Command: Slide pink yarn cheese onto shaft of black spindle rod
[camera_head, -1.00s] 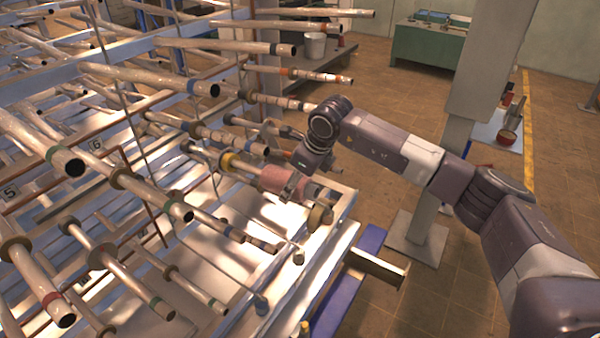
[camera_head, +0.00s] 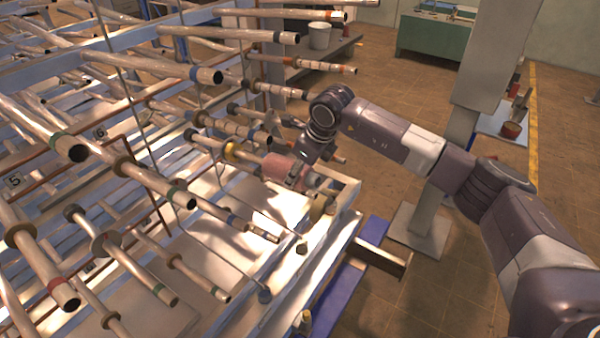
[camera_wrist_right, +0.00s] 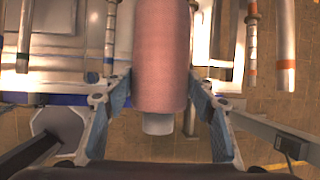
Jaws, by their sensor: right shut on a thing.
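The pink yarn cheese (camera_head: 279,166) is a pink cylinder at the right side of the rack in the head view. In the right wrist view the pink yarn cheese (camera_wrist_right: 162,55) stands upright in the picture with a grey core end (camera_wrist_right: 158,124) at its lower end; its far end is cut off. My right gripper (camera_wrist_right: 160,95) is shut on it, a blue finger on each side. In the head view the cheese lines up roughly with a rod bearing a yellow collar (camera_head: 232,151). I cannot tell whether this is the black spindle rod or whether they touch. My left gripper is not in view.
A rack with many protruding banded rods (camera_head: 185,73) fills the left of the head view. Neighbouring rods (camera_wrist_right: 251,45) flank the cheese in the wrist view. A pale post (camera_head: 480,80) stands behind my right arm. Tiled floor to the right is mostly clear.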

